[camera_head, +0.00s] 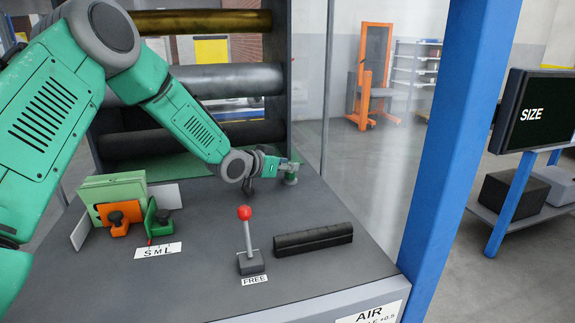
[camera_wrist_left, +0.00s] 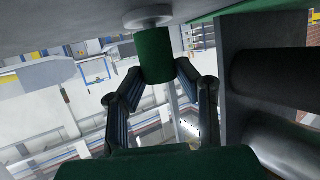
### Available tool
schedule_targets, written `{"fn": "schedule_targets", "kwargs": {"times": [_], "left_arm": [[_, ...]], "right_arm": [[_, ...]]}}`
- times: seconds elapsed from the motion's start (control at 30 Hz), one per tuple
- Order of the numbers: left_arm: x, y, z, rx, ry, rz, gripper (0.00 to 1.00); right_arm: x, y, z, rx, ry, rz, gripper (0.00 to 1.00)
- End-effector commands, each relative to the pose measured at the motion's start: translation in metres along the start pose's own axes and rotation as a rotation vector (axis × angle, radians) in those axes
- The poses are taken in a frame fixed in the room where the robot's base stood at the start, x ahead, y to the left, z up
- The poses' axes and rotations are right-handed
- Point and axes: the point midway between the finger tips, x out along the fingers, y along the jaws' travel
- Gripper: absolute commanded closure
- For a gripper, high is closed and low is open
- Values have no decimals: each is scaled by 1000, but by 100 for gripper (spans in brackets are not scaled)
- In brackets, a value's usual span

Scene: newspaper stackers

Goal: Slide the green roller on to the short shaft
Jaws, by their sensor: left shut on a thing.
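The green roller (camera_head: 290,169) is upright near the far right of the grey table, and it also shows in the left wrist view (camera_wrist_left: 155,54). My left gripper (camera_head: 284,165) is shut on it from the side, with one finger on each side in the left wrist view (camera_wrist_left: 158,74). A pale round base (camera_wrist_left: 148,16) lies at the roller's table-side end and also shows in the head view (camera_head: 291,181). The short shaft itself is not clearly visible; the roller or fingers may hide it. I cannot tell whether the roller touches the base. My right gripper is not in view.
A lever with a red knob (camera_head: 244,213) stands at the front middle, beside a black ridged bar (camera_head: 313,239). Green and orange pieces (camera_head: 119,217) stand at the left behind an S M L label (camera_head: 158,251). Large horizontal rollers (camera_head: 195,82) are behind. A blue post (camera_head: 440,150) stands right.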

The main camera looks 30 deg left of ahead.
Motion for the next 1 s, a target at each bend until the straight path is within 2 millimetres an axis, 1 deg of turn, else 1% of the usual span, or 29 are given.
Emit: {"fn": "schedule_targets", "kwargs": {"times": [0.17, 0.2, 0.23, 0.27, 0.57, 0.67, 0.77, 1.0], "left_arm": [[2, 0, 4, 0, 1, 0, 100], [2, 0, 4, 0, 1, 0, 65], [2, 0, 4, 0, 2, 0, 55], [2, 0, 4, 0, 1, 0, 48], [1, 0, 4, 0, 0, 0, 48], [-5, 0, 4, 0, 1, 0, 48], [-18, 0, 3, -1, 2, 0, 48], [-70, -1, 3, -3, 3, 0, 48]], "right_arm": [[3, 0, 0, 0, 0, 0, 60], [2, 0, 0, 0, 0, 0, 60], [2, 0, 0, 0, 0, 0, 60], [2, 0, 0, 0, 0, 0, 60], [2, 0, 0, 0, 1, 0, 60], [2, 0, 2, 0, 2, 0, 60], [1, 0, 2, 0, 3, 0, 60], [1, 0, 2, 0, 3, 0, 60]]}}
